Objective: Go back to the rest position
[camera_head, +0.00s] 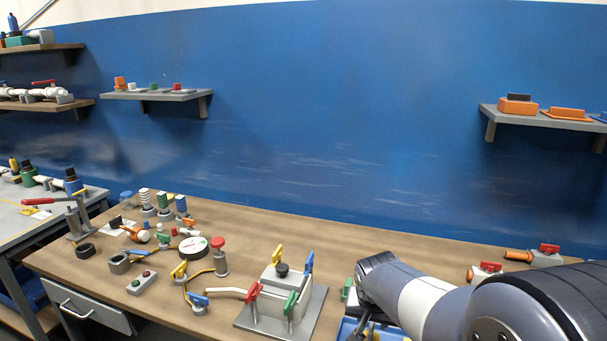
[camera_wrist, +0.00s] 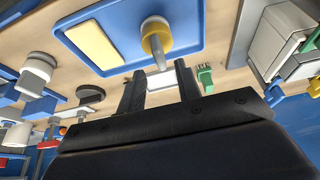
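My gripper (camera_wrist: 158,74) points down over the workbench in the wrist view, its two dark fingers apart with a gap between them. I see nothing held in the gap. A blue tray (camera_wrist: 195,38) lies beyond the fingertips, with a pale yellow block (camera_wrist: 93,44) and a yellow-and-white round piece (camera_wrist: 156,40) on it. In the head view my gripper (camera_head: 362,333) is at the bottom edge, mostly cut off, near the blue tray (camera_head: 347,328). My arm hides part of the bench there.
A grey box with coloured valve handles (camera_head: 282,290) stands just left of my gripper. Several small parts, a gauge (camera_head: 193,246) and a red-topped button (camera_head: 218,245) crowd the bench's left. Orange-and-red valves (camera_head: 545,256) lie at right. The bench's back middle (camera_head: 370,237) is clear.

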